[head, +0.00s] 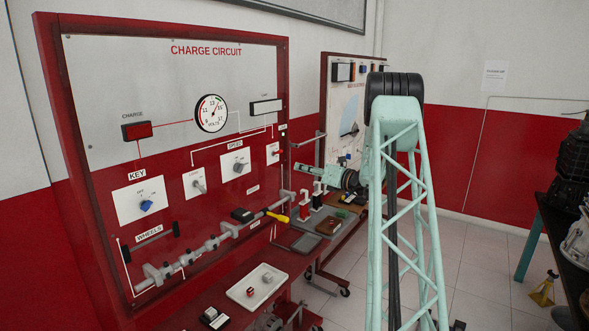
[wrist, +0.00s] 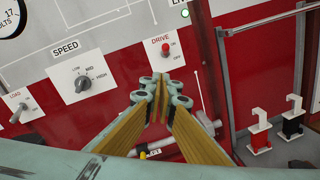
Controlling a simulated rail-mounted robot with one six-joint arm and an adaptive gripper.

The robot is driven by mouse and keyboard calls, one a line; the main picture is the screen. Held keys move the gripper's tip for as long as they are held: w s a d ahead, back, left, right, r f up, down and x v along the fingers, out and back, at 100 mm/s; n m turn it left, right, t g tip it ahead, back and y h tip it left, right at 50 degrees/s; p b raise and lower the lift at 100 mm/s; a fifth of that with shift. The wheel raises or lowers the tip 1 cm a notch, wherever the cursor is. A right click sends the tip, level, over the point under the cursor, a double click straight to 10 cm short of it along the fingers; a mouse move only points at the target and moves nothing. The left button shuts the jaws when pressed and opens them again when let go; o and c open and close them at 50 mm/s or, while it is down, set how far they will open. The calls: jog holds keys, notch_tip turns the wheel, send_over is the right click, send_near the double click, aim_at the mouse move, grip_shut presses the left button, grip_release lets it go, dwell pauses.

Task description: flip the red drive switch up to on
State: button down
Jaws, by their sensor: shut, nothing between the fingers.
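The red drive switch (wrist: 167,49) is on a white plate labelled DRIVE, with ON above and OFF below, in the wrist view. It also shows small in the head view (head: 276,152), near the right edge of the charge circuit board (head: 110,70). Whether its lever points up or down is too small to tell. My gripper (wrist: 161,84) is shut and empty, its fingertips just below the switch in the picture. I see no clear contact. In the head view my gripper (head: 298,167) points left toward the board, right of the switch.
The speed knob (wrist: 82,84) and load switch (wrist: 20,110) sit left of the drive switch. A metal rail (wrist: 220,80) and red and black terminal blocks (wrist: 258,135) stand at right. Below the board are a white tray (head: 240,294) and a yellow-handled lever (head: 278,216).

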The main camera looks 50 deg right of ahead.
jog(key=shift+s+r, duration=0.2)
jog(key=shift+s, duration=0.4)
dwell(0.3)
